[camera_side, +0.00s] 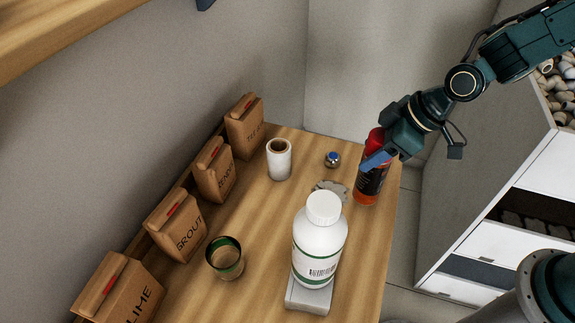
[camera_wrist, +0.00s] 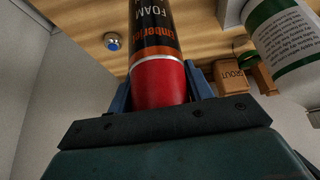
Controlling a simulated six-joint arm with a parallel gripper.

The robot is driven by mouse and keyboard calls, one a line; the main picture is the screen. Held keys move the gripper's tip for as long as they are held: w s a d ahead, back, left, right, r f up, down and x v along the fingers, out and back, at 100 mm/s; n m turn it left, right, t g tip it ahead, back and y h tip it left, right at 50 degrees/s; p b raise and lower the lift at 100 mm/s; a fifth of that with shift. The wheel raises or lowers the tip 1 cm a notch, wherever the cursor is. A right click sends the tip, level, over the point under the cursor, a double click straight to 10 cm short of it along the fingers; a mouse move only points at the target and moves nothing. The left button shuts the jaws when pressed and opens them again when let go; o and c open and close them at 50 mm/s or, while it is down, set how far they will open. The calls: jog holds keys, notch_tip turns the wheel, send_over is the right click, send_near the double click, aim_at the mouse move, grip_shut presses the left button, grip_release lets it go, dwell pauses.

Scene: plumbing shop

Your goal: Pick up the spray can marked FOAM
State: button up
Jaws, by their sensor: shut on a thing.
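The spray can marked FOAM (camera_wrist: 155,35) is a black and orange can with a red top. In the side view the can (camera_side: 370,186) stands near the right edge of the wooden table. My gripper (camera_side: 378,160) is shut around its red upper part, with a blue finger in front of it. In the wrist view my gripper (camera_wrist: 160,90) has one blue finger on each side of the red part. The can looks upright; whether its base touches the table I cannot tell. The far side of the can is hidden.
A white bottle (camera_side: 320,245) stands on a pale block (camera_side: 308,298) in front of the can. Several brown bags (camera_side: 175,226) line the wall.

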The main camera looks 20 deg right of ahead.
notch_tip(320, 180, up, 15)
dwell(0.4)
dwell(0.5)
